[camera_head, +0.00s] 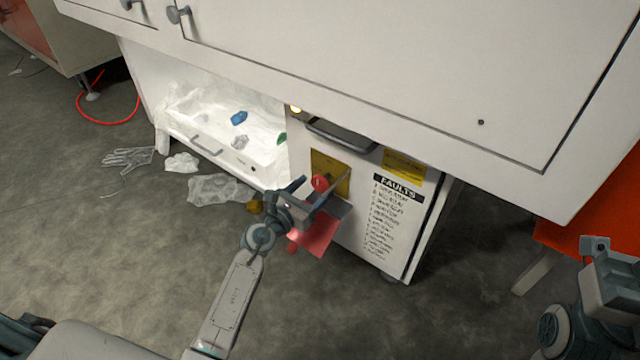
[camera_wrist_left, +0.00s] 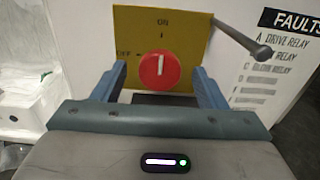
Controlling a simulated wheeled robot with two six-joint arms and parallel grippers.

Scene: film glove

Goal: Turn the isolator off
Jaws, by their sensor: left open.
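The isolator's red round knob (camera_head: 320,183) sits on a yellow plate (camera_wrist_left: 130,25) on the white cabinet front. In the left wrist view, the red knob (camera_wrist_left: 160,70) has a white mark that points up towards ON. OFF is printed to its left. My left gripper (camera_head: 316,190) is in front of the knob. In the left wrist view its blue fingers (camera_wrist_left: 159,76) are open, one to each side of the knob, with gaps to it. My right gripper (camera_head: 604,275) is partly in view at the lower right; its jaws cannot be made out.
A grey rod (camera_wrist_left: 241,37) sticks out at the plate's right. A FAULTS list (camera_head: 388,215) is to the right. A red piece (camera_head: 318,236) shows below my left gripper. An open drawer (camera_head: 250,160) and clear film (camera_head: 218,188) lie left. The white cabinet (camera_head: 420,60) overhangs.

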